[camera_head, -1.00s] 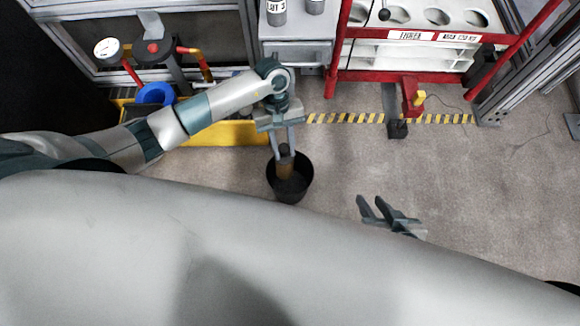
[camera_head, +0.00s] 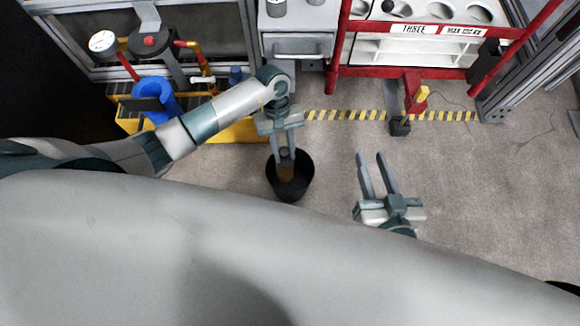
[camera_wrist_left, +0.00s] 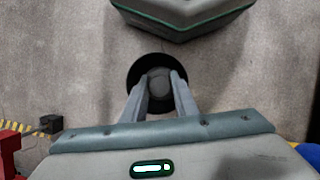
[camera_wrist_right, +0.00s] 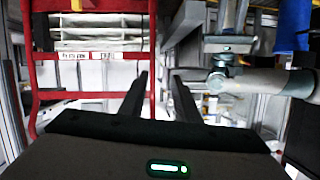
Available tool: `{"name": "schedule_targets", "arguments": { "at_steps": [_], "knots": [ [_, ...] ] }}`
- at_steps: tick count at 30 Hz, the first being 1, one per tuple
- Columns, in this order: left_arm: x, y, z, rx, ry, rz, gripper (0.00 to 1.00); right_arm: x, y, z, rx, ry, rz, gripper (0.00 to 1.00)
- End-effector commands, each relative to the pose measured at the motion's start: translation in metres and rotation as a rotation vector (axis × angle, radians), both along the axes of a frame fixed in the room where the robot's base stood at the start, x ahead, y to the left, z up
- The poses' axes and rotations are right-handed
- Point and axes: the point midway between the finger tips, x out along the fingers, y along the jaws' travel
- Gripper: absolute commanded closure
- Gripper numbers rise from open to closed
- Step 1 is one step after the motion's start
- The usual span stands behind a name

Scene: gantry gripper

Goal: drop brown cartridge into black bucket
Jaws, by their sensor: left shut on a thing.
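The black bucket (camera_head: 302,187) stands on the floor below my left gripper. My left gripper (camera_head: 286,158) points down over it and is shut on the brown cartridge (camera_head: 286,172), which has a dark grey top. In the head view the cartridge overlaps the bucket's opening; its exact height there is hard to tell. In the left wrist view the cartridge's round grey top (camera_wrist_left: 158,82) sits between the fingers, with the dark bucket (camera_wrist_left: 135,76) behind it. My right gripper (camera_head: 371,160) is open and empty, right of the bucket. It also shows in the right wrist view (camera_wrist_right: 158,85).
A red-framed rack (camera_head: 420,75) with white shelves stands at the back right. A grey drawer cabinet (camera_head: 298,45) is beside it. A blue ring-shaped part (camera_head: 152,100) and yellow bin (camera_head: 235,131) are at the left. The floor right of the bucket is clear.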

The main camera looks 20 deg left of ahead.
Motion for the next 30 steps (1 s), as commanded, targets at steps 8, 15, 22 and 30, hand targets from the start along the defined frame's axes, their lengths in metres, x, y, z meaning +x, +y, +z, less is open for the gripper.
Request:
{"name": "schedule_targets", "arguments": {
  "at_steps": [8, 15, 22, 30],
  "knots": [
    [0.0, 0.0, -0.007, 0.0, 0.001, 0.001, 1.0, 0.004, 0.004, 0.014, 0.023, -0.078, -0.001, 0.71],
    [0.0, 0.0, -0.007, 0.0, 0.0, 0.001, 1.0, 0.004, 0.004, 0.016, 0.024, -0.085, -0.001, 0.71],
    [0.0, 0.0, -0.007, 0.0, 0.0, 0.0, 0.52, 0.004, 0.004, 0.016, 0.024, -0.085, -0.001, 0.71],
    [0.0, 0.0, -0.007, 0.0, 0.0, 0.001, 0.52, 0.004, 0.004, 0.016, 0.024, -0.085, -0.001, 0.71]
  ]
}}
